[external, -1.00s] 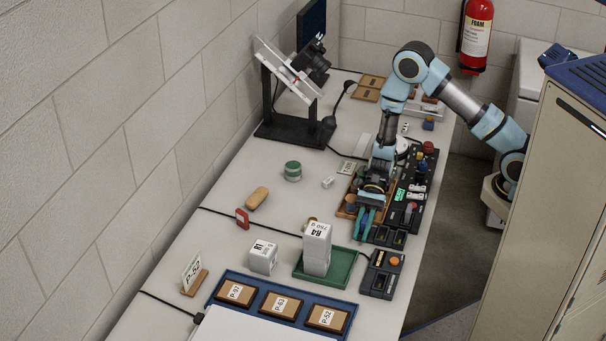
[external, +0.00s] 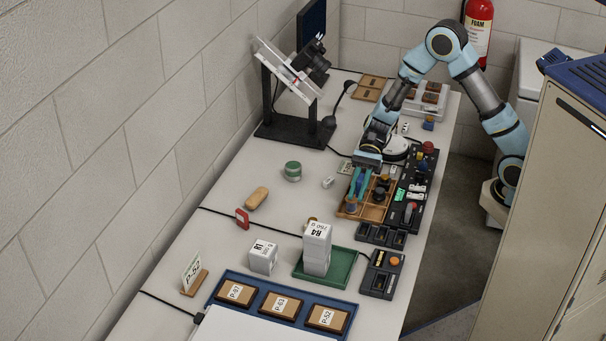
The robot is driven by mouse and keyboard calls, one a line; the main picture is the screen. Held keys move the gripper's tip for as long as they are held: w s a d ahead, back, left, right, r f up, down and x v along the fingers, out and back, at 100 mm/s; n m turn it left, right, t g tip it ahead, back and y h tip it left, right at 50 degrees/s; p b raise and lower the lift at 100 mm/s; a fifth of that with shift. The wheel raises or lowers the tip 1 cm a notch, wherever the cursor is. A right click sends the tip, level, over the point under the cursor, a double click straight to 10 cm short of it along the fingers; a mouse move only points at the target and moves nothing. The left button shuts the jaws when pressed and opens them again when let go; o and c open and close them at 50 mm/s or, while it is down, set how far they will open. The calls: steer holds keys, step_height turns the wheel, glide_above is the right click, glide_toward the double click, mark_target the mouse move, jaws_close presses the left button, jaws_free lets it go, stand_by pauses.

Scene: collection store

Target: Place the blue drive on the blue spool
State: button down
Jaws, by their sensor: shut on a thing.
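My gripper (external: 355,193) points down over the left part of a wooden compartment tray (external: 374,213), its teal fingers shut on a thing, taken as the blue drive. That small thing is mostly hidden by the fingers and cannot be told apart from them. A small rounded blue piece (external: 351,207), seemingly the blue spool, shows right below the fingertips in the tray's front left. I cannot tell whether the held thing touches it. A dark spool-like piece (external: 380,194) stands in the tray to the right of the fingers.
A black panel (external: 412,195) with knobs and switches runs along the tray's right side, and a black slotted block (external: 381,235) lies in front. The table left of the wooden tray is mostly clear.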

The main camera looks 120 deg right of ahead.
steer(key=s+d+r, duration=0.1)
steer(key=d+r, duration=0.2)
steer(key=d, duration=0.3)
steer(key=f, duration=0.9)
steer(key=shift+s+d+f, duration=0.2)
steer(key=shift+s+f, duration=0.05)
steer(key=shift+f, duration=0.1)
steer(key=shift+f, duration=0.1)
steer(key=c, duration=0.8)
jaws_free()
steer(key=b+v, duration=0.2)
steer(key=v, duration=1)
